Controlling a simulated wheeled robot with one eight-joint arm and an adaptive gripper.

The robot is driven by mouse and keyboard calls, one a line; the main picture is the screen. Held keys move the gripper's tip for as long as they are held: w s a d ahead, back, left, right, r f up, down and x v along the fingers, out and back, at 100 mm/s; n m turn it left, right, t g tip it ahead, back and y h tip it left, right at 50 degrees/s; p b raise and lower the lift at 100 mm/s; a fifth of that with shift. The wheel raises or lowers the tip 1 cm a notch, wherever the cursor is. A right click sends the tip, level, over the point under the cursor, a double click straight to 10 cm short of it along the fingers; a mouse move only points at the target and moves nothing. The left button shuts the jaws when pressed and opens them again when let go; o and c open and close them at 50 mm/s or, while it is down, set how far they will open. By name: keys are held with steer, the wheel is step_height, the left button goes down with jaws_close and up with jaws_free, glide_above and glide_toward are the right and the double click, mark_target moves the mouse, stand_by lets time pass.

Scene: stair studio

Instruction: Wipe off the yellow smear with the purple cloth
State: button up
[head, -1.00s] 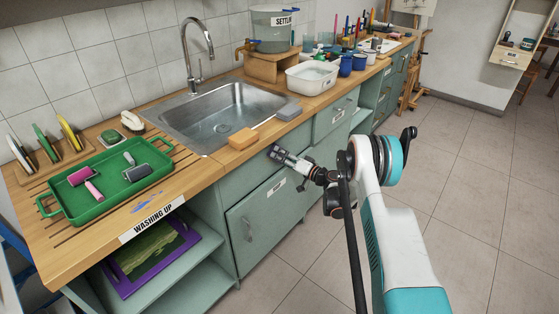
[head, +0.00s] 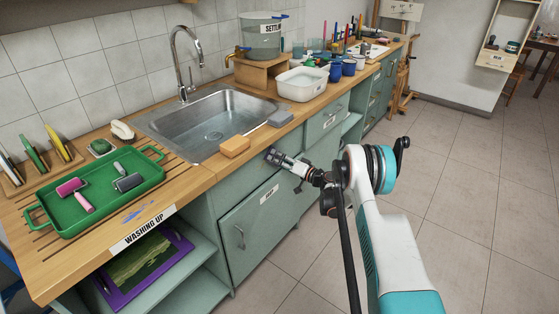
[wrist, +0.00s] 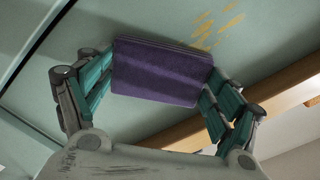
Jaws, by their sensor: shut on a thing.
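My gripper (wrist: 155,85) is shut on the purple cloth (wrist: 158,72), which spans between its two finger sets as a folded pad. The yellow smear (wrist: 215,28) is several short streaks on a pale green panel, just beyond the cloth's upper right corner in the wrist view. The cloth is close to the panel; I cannot tell whether it touches. In the head view my gripper (head: 272,156) is at the green cabinet front, below the counter edge. The cloth and the yellow smear cannot be made out in the head view.
The wooden counter edge (wrist: 240,105) runs close by my gripper. On the counter are an orange sponge (head: 235,146), a grey block (head: 281,118), a steel sink (head: 215,135), a green tray (head: 60,222) and a blue smear (head: 134,215). The tiled floor (head: 460,190) at right is clear.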

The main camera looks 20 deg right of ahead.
mark_target(273, 164)
steer(key=shift+s+a, duration=0.5)
steer(key=shift+a, duration=0.25)
steer(key=shift+s+a, duration=0.45)
steer(key=shift+a, duration=0.3)
steer(key=shift+s+a, duration=1.05)
steer(key=shift+a, duration=0.25)
steer(key=shift+s+a, duration=1)
steer(key=shift+a, duration=0.25)
steer(key=shift+v, duration=0.75)
steer(key=v, duration=0.4)
steer(key=shift+s+d, duration=0.2)
